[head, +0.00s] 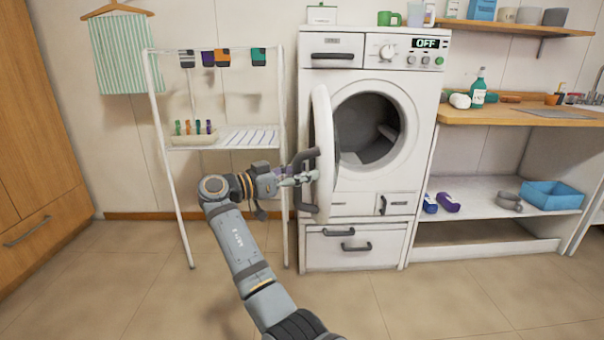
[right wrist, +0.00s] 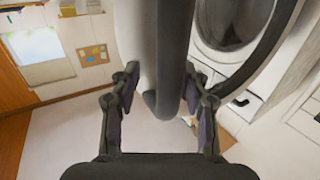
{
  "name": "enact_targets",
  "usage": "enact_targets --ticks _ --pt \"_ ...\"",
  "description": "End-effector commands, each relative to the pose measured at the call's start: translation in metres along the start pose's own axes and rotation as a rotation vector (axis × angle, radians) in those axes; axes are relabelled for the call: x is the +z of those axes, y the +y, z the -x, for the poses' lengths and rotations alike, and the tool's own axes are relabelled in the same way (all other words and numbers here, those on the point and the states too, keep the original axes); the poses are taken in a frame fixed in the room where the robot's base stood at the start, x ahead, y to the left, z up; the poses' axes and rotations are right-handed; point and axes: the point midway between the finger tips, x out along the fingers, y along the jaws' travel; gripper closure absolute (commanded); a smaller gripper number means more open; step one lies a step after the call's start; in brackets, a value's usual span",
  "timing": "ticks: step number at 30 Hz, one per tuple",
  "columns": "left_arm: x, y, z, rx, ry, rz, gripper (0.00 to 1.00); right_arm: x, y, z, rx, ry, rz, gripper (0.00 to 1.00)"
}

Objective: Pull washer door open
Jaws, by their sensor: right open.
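The white washer (head: 345,246) stands at the centre of the head view, its display reading OFF. Its round door (head: 322,110) is swung well open to the left, seen nearly edge-on, and the dark drum (head: 368,128) is exposed. The door has a dark curved handle (head: 303,180) on its left side. My right gripper (head: 312,176) is at that handle. In the right wrist view, its open fingers (right wrist: 158,95) stand on either side of the thick dark handle (right wrist: 172,60); contact cannot be told. My left gripper is not in view.
A white drying rack (head: 160,120) with hanging socks stands left of the washer, close behind my right arm. A wooden counter (head: 520,116) with a shelf below is on the right. A wooden cabinet (head: 35,130) is at far left. The floor in front is clear.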

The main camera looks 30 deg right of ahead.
Motion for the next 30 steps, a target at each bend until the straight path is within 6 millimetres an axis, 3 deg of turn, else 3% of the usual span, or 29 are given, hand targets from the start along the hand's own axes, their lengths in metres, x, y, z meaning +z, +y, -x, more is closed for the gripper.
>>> enact_targets --ticks 15,21,30 --pt "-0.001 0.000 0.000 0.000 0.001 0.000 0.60 0.001 0.000 0.106 -0.003 -0.002 0.003 0.54" --pt "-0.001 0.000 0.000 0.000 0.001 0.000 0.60 0.001 0.000 0.119 -0.001 -0.001 0.001 0.54" --pt "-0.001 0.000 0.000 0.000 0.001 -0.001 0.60 0.001 0.000 0.119 -0.001 -0.001 0.001 0.54"
